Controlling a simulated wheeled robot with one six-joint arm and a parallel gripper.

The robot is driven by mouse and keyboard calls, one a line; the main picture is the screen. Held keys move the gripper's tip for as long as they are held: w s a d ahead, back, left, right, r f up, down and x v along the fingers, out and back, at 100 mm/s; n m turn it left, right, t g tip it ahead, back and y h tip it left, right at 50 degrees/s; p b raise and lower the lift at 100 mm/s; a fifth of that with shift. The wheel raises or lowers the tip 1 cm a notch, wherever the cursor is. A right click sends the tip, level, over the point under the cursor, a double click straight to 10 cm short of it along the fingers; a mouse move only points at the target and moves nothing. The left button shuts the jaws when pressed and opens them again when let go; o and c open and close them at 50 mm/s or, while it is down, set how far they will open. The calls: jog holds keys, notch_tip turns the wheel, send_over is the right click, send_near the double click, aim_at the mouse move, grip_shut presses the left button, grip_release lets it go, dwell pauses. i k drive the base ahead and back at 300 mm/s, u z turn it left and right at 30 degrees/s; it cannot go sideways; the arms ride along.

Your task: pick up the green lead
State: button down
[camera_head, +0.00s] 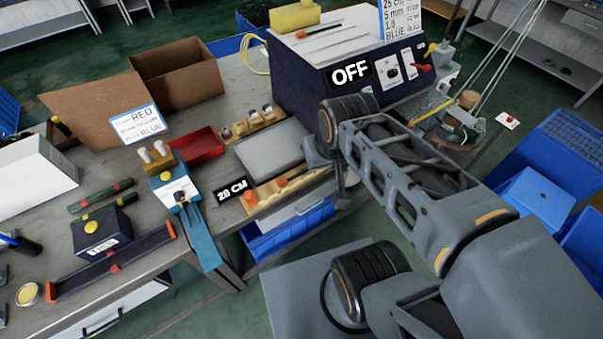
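I cannot pick out a green lead for certain. A dark green rod-like piece with red parts (100,196) lies on the left part of the bench, behind a small dark box with a yellow knob. A thin yellow-green strip (432,111) lies at the right of the dark machine. My arm reaches from the lower right to the bench's front edge. The end of my arm, where my gripper (342,190) seems to be, is near the grey tray and partly hidden by the arm links. Its fingers cannot be made out. It is far right of the green piece.
The dark machine (300,85) with an OFF display stands at the back. A grey tray (268,150), a red bin (198,146), a blue-and-white device (175,190) and a long dark bar (110,262) crowd the bench. Blue crates (575,145) stand at right.

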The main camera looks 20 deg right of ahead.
aim_at(284, 182)
jog(key=z, duration=1.95)
jog(key=k, duration=1.05)
jog(key=u, duration=1.7)
jog(key=i, duration=0.5)
jog(key=z, duration=0.05)
